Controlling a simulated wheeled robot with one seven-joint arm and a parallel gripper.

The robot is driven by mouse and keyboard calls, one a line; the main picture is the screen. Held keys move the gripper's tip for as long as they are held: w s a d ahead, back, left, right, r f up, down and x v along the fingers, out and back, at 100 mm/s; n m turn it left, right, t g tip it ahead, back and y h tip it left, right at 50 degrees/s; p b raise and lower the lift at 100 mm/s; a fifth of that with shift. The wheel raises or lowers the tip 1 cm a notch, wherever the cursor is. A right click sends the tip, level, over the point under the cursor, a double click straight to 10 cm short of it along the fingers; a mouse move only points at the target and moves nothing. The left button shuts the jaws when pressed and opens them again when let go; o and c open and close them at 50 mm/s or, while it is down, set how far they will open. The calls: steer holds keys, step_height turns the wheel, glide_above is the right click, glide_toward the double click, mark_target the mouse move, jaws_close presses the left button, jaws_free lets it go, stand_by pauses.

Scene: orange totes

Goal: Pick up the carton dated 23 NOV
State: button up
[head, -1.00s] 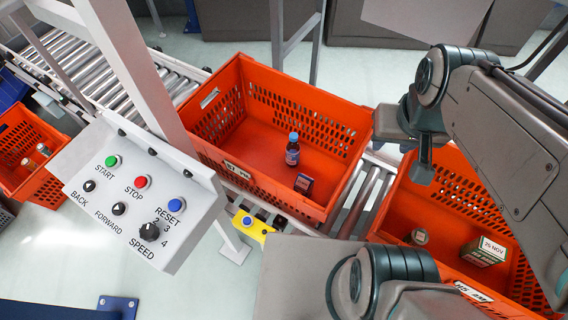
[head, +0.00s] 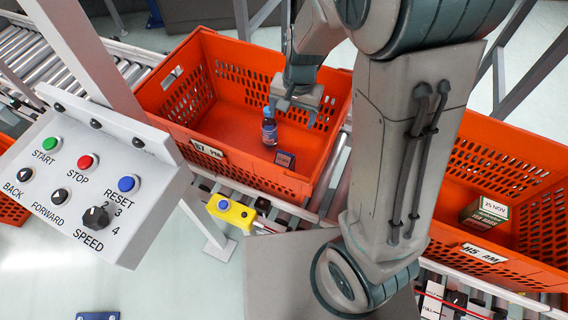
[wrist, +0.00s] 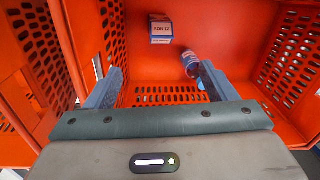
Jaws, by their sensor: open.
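The small dark blue and red carton (head: 285,160) stands on the floor of the middle orange tote (head: 248,186). In the wrist view the carton (wrist: 160,29) shows a white label, upside down, that seems to read 23 NOV. My gripper (head: 294,114) is open and empty inside the tote's opening, behind and above the carton in the head view. In the wrist view the fingers (wrist: 160,72) point into the tote, with the carton ahead of them and apart from them.
A blue-capped bottle (head: 269,129) stands close to the carton, near one fingertip in the wrist view (wrist: 190,65). A green and white carton (head: 484,213), apparently dated 25 NOV, is in the right tote (head: 530,270). A control panel (head: 90,190) and post stand at the left.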

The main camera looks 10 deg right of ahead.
steer(key=m+h+b, duration=0.1)
steer(key=b, duration=0.2)
glide_above(285, 154)
step_height(285, 154, down, 11)
steer(key=f, duration=0.3)
steer(key=f+b, duration=0.1)
steer(key=f, duration=0.4)
steer(key=shift+w+a+f+b, duration=0.2)
steer(key=shift+a+f+b, duration=0.1)
steer(key=shift+a, duration=0.05)
steer(key=shift+d+f+b, duration=0.15)
steer(key=shift+f+b, duration=0.15)
steer(key=shift+f, duration=1.05)
steer(key=shift+d+f+b, duration=0.15)
steer(key=shift+f+b, duration=0.15)
steer(key=shift+f, duration=1)
steer(key=shift+r, duration=0.1)
jaws_close()
